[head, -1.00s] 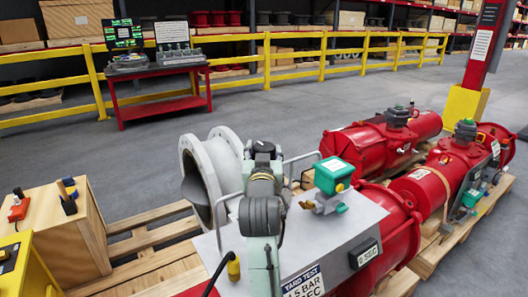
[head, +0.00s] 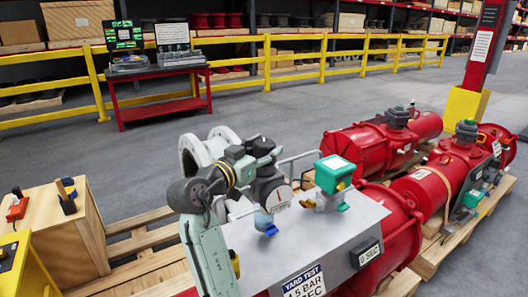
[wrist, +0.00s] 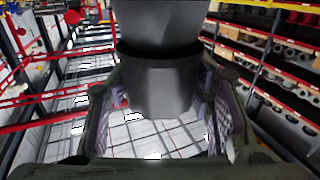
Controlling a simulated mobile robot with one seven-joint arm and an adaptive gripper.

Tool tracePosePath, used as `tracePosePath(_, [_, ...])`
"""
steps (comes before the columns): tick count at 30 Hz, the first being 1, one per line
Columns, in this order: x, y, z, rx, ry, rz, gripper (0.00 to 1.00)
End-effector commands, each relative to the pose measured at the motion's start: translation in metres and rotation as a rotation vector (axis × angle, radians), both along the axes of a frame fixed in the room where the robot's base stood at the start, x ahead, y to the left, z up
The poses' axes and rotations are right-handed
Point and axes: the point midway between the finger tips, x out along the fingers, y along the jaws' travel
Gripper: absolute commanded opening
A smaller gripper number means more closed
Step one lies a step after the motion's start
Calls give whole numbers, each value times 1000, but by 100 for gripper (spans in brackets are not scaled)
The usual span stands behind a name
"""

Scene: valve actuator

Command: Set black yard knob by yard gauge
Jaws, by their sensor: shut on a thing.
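My gripper (head: 266,172) is just above and behind the gauge. In the wrist view, my gripper (wrist: 165,110) is shut on a dark cylinder, the black yard knob (wrist: 160,88), between both fingers. The knob's markings cannot be seen.
A green-topped valve unit (head: 334,174) stands right of the gauge, near a wire handle (head: 300,165). Red actuators (head: 385,140) lie on pallets behind and right. A grey flanged pipe (head: 200,148) is behind my arm. A wooden box (head: 60,235) stands at left.

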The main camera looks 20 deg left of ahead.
Motion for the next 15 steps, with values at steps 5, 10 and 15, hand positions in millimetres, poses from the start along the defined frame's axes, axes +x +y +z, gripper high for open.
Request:
tracePosePath(5, [0,0,0,0,2,-15,20])
tracePosePath(10, [0,0,0,0,2,-15,20])
tracePosePath(15, [0,0,0,0,2,-15,50])
